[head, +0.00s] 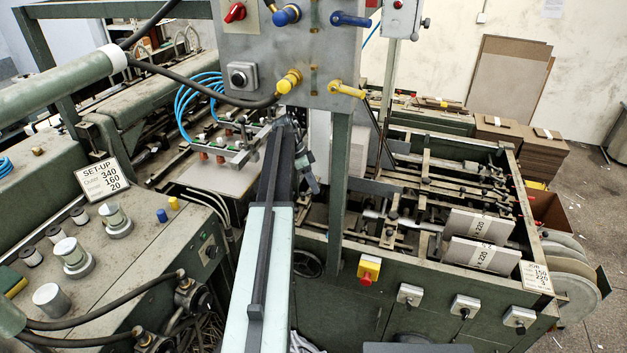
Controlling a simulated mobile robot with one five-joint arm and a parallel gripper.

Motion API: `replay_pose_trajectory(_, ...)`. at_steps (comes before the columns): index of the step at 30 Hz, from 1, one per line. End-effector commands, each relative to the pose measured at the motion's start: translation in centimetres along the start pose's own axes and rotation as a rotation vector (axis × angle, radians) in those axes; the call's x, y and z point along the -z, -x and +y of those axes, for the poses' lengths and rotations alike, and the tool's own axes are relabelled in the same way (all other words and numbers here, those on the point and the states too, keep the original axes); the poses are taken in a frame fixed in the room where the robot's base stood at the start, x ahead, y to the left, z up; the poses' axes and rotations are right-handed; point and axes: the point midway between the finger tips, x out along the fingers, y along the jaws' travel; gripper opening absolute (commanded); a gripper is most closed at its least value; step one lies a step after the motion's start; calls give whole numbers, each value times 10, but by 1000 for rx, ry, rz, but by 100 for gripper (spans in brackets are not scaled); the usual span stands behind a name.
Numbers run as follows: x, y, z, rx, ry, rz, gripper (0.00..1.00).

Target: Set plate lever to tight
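A grey upright panel (262,50) stands at the top centre. On its right part are a blue lever (352,19), lying about level and pointing right, and a yellow lever (347,90) below it, tilted slightly down to the right. I see no readable "plate" or "tight" marking, so I cannot tell which is the plate lever. My arm reaches up from the bottom centre. What seems to be my gripper (311,180) is at its far end, below the panel and apart from both levers. Its fingers are too small and dark to read.
Machine beds flank my arm.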

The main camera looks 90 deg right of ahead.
Motion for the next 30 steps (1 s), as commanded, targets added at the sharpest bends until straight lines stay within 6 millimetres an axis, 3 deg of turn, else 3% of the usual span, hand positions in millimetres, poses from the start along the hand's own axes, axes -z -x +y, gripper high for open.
replay_pose_trajectory(1,-4,-2,22,0,0,0,35)
replay_pose_trajectory(6,-13,-4,70,0,0,0,35)
replay_pose_trajectory(13,-22,-5,119,1,-1,0,35)
replay_pose_trajectory(18,-25,-6,133,1,0,0,35)
replay_pose_trajectory(26,-25,-6,133,0,0,0,35)
replay_pose_trajectory(30,-25,-6,133,2,48,1,2)
